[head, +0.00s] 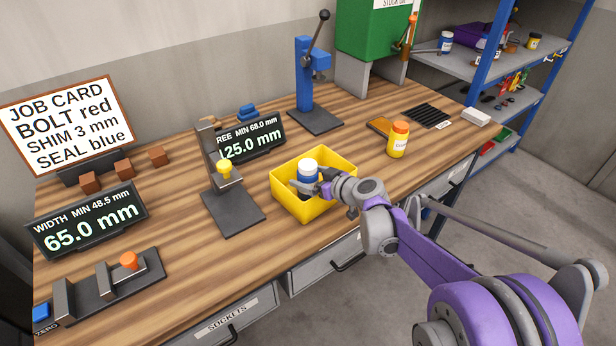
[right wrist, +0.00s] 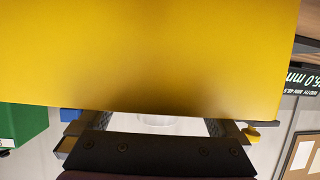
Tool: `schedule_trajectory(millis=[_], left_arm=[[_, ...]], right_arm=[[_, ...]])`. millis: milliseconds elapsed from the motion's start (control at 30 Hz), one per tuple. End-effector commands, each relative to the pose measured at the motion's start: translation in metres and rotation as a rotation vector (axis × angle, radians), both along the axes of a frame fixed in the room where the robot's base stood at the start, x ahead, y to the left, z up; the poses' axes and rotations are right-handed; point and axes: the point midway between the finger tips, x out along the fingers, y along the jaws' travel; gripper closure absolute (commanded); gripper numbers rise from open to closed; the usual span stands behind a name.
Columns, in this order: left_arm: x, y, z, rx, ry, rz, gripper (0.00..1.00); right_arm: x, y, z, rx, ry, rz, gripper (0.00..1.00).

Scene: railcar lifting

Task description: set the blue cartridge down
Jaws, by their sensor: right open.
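In the right wrist view, the yellow bin (right wrist: 150,50) fills most of the picture. A pale shape, likely the cartridge (right wrist: 170,125), shows between the fingers there. My left gripper is out of view.
A press stand (head: 233,206) with a yellow knob is left of the bin. An orange-capped yellow jar (head: 398,140) stands to its right. A blue lever press (head: 310,85) is behind. The wooden bench (head: 170,235) has free room at front left.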

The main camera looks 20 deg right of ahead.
Motion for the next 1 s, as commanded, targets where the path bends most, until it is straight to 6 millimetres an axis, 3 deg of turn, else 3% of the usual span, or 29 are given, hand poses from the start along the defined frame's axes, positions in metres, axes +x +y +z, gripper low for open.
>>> schedule_trajectory(millis=[400,733,867,967,1000], left_arm=[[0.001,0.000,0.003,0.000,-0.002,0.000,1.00],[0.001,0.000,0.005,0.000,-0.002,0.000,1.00],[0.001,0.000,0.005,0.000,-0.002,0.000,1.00],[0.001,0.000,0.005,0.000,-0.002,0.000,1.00],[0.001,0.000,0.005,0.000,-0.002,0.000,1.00]], right_arm=[[-0.072,-0.034,0.033,0.000,0.000,-0.002,0.01],[-0.095,-0.045,0.043,0.000,0.000,0.000,0.01],[-0.104,-0.036,0.039,0.004,0.035,0.006,0.01],[-0.135,-0.011,0.026,0.009,0.146,0.015,0.01],[-0.153,0.000,0.018,0.008,0.212,0.010,0.01]])
